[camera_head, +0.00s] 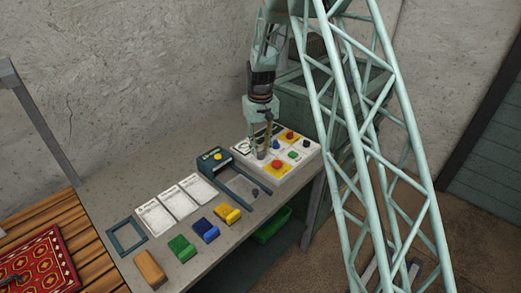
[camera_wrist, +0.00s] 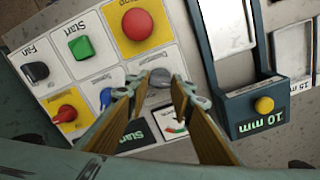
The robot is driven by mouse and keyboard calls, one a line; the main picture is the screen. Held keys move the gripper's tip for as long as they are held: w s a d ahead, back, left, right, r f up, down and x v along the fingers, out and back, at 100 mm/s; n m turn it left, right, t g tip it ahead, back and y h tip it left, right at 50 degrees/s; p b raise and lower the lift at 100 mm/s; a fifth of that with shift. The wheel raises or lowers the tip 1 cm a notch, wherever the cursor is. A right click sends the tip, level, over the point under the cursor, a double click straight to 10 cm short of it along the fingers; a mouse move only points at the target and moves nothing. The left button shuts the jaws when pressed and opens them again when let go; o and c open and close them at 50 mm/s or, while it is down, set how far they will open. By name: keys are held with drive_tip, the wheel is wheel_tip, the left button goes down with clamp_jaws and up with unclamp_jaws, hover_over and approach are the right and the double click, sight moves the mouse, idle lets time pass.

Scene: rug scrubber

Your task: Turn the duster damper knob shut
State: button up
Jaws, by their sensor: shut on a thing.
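A white control panel (camera_head: 297,171) sits on the bench; it also shows in the wrist view (camera_wrist: 83,12). A grey knob (camera_wrist: 160,77) lies between my fingertips in the wrist view. My gripper (camera_head: 259,152) points down at the panel's near left part, and its two fingers (camera_wrist: 159,89) are shut on the grey knob. The knob's lower part and most of its label are hidden by the fingers, so I cannot tell how far it is turned. A gauge with a coloured scale (camera_wrist: 177,127) is partly covered by a finger.
Close by on the panel are a blue knob (camera_wrist: 106,98), a red knob (camera_wrist: 66,113), a black fan knob (camera_wrist: 36,71), a green start button (camera_wrist: 81,47) and a red stop button (camera_wrist: 137,24). A dark frame marked 10 mm (camera_wrist: 226,112) stands beside the panel.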

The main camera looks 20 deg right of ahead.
sight(261, 152)
drive_tip(key=o, duration=0.9)
drive_tip(key=shift+c, duration=0.2)
drive_tip(key=shift+r, duration=0.15)
wheel_tip(261, 152, up, 12)
idle(0.6)
